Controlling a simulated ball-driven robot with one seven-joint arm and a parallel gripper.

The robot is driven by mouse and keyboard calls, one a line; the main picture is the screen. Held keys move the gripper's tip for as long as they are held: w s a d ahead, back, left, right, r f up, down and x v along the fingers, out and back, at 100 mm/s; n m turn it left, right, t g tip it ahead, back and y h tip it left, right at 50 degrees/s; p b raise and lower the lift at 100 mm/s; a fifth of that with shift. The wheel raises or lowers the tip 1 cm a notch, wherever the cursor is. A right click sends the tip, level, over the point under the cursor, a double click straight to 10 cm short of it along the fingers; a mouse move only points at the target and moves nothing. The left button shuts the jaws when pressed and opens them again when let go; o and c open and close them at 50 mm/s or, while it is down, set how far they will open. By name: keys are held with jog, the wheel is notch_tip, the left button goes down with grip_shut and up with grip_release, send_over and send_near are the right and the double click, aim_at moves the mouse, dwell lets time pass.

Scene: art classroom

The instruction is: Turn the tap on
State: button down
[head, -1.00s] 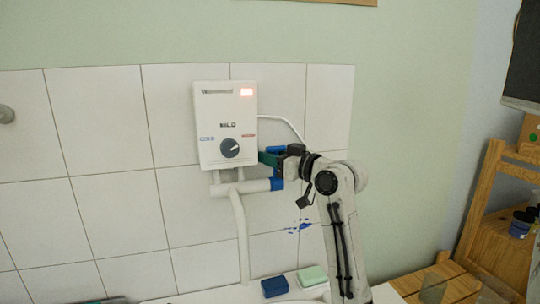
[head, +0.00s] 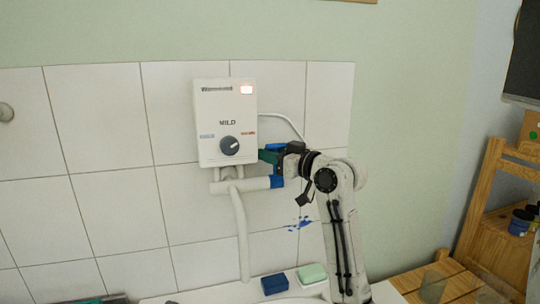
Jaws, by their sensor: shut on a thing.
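My gripper (head: 268,156) comes from the right, just above this collar, beside the heater's lower right corner. It is shut on the tap's handle, which is mostly hidden by the fingers. No running water shows, and the spout's outlet is not clear.
A blue block (head: 275,284) and a pale green block (head: 312,273) lie on the white basin edge below. Blue splashes (head: 298,225) mark the tiles. A wooden shelf (head: 490,235) stands at the right.

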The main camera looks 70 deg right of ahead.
jog(key=b, duration=0.3)
jog(key=shift+s+a+f+n+t, duration=0.25)
jog(key=shift+a+f+n+t, duration=0.05)
jog(key=shift+n+t, duration=0.1)
jog(key=t+b, duration=0.1)
jog(key=b, duration=0.2)
jog(key=s+a+n+t+b, duration=0.1)
jog(key=b, duration=0.2)
jog(key=shift+r+n, duration=0.15)
jog(key=shift+n, duration=0.15)
jog(key=shift+a+r, duration=0.1)
jog(key=shift+r, duration=0.05)
jog(key=c, duration=1.4)
grip_release()
jog(key=shift+s, duration=0.1)
jog(key=b+v, duration=0.2)
jog(key=v, duration=0.8)
jog(key=shift+s+a+f, duration=0.15)
jog(key=shift+s+f, duration=0.1)
jog(key=shift+s, duration=0.05)
